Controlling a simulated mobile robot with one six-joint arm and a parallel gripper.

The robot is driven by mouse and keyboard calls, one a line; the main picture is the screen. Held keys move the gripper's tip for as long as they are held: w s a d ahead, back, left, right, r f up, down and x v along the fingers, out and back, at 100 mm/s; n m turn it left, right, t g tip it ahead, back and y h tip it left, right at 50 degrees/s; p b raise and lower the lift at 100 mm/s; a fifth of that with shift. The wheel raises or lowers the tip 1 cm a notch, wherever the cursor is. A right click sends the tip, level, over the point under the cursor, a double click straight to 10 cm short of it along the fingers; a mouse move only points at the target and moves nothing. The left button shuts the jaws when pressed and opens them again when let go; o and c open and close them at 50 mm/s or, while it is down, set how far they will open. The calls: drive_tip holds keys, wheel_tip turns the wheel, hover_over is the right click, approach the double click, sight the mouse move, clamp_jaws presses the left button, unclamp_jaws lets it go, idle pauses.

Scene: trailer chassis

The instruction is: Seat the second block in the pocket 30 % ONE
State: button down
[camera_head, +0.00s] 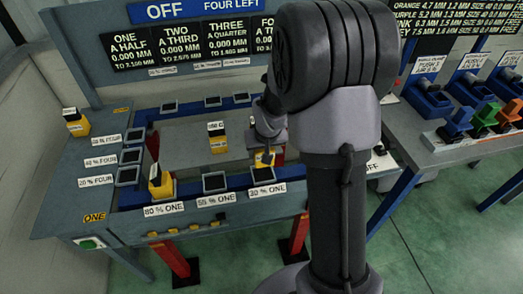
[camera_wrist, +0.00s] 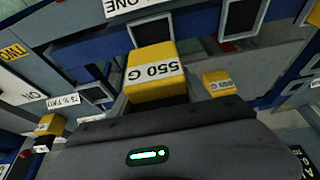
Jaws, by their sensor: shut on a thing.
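My gripper (camera_head: 264,150) is shut on a yellow block (camera_head: 262,160) just above or at the pocket (camera_head: 265,178) with the 30 % ONE label. The arm partly hides this spot in the head view. A square dark pocket (camera_wrist: 150,30) is partly behind the block. I cannot tell whether the block is inside its pocket.
A yellow block (camera_head: 161,184) stands at the 80 % ONE pocket. The 55 % ONE pocket (camera_head: 214,183) looks empty. Another labelled block (camera_head: 217,138) stands mid-frame, and one (camera_head: 76,122) on the left deck. Sign boards (camera_head: 180,40) rise behind; a second bench (camera_head: 460,120) stands right.

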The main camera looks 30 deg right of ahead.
drive_tip(key=shift+f+b, duration=2.25)
drive_tip(key=shift+f, duration=0.4)
drive_tip(key=shift+f+b, duration=0.9)
drive_tip(key=shift+b, duration=0.35)
drive_tip(key=shift+c, duration=2.2)
unclamp_jaws()
drive_tip(key=p+v, duration=0.6)
drive_tip(key=v, duration=1.1)
drive_tip(key=shift+s+r+p, duration=0.2)
drive_tip(key=shift+p, duration=0.1)
